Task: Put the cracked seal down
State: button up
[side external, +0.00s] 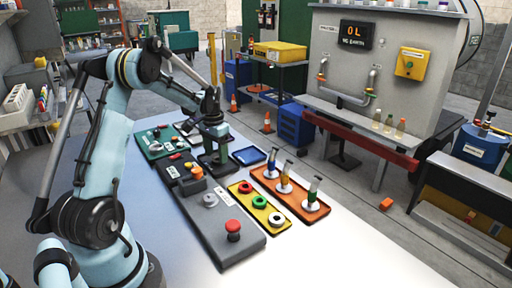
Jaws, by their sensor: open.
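My gripper (212,122) is open above a dark green stand-like fixture (214,158) at the back of the bench. Its fingertips are small and partly merge with the fixture, so I cannot tell whether they touch it. No crack shows at this size, so I cannot tell which piece is the cracked seal. A yellow tray (239,198) holds a red ring (246,187), a green ring (260,202) and a whitish ring (276,218). A grey round piece (210,200) sits on the long grey panel (215,226).
An orange tray (318,215) with upright tubes (284,180) lies right of the yellow tray. A red button (233,228) rises from the panel's front. A dark blue tablet-like pad (249,156) lies behind. The bench's front right is clear.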

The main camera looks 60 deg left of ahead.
aim_at(217, 160)
notch_tip(217, 160, up, 11)
jog(key=d+r+m+t+y, duration=0.1)
jog(key=d+r+t, duration=0.25)
jog(key=d, duration=1.35)
jog(key=s+d+f+t, duration=0.1)
jog(key=s+d+t, duration=0.1)
jog(key=s+d, duration=0.2)
jog(key=s+d+f+m+t+h, duration=0.1)
jog(key=s+d, duration=0.2)
jog(key=d, duration=0.6)
jog(key=shift+s+d+f+m+t, duration=0.25)
jog(key=shift+s+f+m+t, duration=0.05)
jog(key=shift+s+f+t, duration=0.1)
